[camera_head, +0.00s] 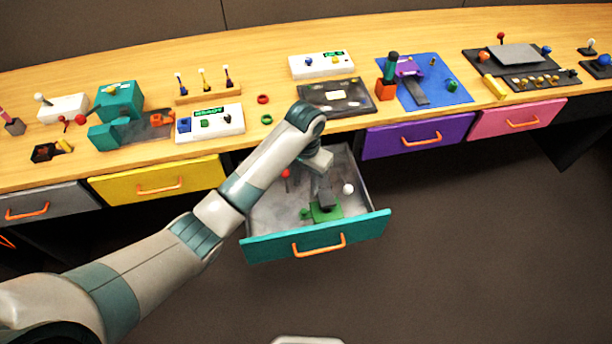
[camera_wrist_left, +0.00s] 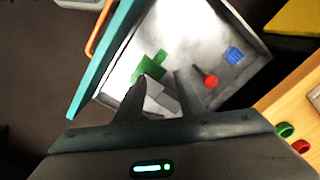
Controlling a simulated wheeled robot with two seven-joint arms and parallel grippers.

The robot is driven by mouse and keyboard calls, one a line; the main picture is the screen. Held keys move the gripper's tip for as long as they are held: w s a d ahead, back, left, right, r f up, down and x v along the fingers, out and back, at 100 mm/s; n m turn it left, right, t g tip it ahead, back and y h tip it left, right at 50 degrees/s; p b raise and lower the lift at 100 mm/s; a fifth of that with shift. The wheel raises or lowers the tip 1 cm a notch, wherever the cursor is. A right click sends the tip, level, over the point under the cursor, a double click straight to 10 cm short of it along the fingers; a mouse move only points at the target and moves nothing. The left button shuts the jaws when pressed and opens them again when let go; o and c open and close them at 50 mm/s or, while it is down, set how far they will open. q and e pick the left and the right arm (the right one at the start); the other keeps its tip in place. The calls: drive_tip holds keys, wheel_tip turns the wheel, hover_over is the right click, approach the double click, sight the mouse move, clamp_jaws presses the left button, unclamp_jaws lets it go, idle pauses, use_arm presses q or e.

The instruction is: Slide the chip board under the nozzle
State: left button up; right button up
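A teal-fronted drawer (camera_head: 262,248) is pulled open below the desk. A flat green piece (camera_head: 327,213) lies in it near the front. It also shows in the left wrist view (camera_wrist_left: 150,68), with grey blocks (camera_wrist_left: 165,100) beside it. My left gripper (camera_head: 322,198) reaches down into the drawer over the green piece. In the left wrist view its fingers (camera_wrist_left: 160,76) are apart, with the grey blocks showing between them; no grip is visible. A dark board with pale patches (camera_head: 335,97) lies on the desk; I cannot tell which thing is the chip board. No nozzle is clearly recognisable. My right gripper is out of view.
The drawer also holds a red-topped piece (camera_wrist_left: 210,80), a blue block (camera_wrist_left: 233,55) and a white ball (camera_head: 348,188). A teal machine (camera_head: 118,102), a white panel (camera_head: 222,122) and a blue mat (camera_head: 440,90) stand on the desk. Drawer walls surround the gripper.

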use_arm(q)
drive_tip(key=shift+r, duration=1.7)
drive_tip(key=shift+s+f, duration=0.1)
drive_tip(key=shift+s, duration=0.05)
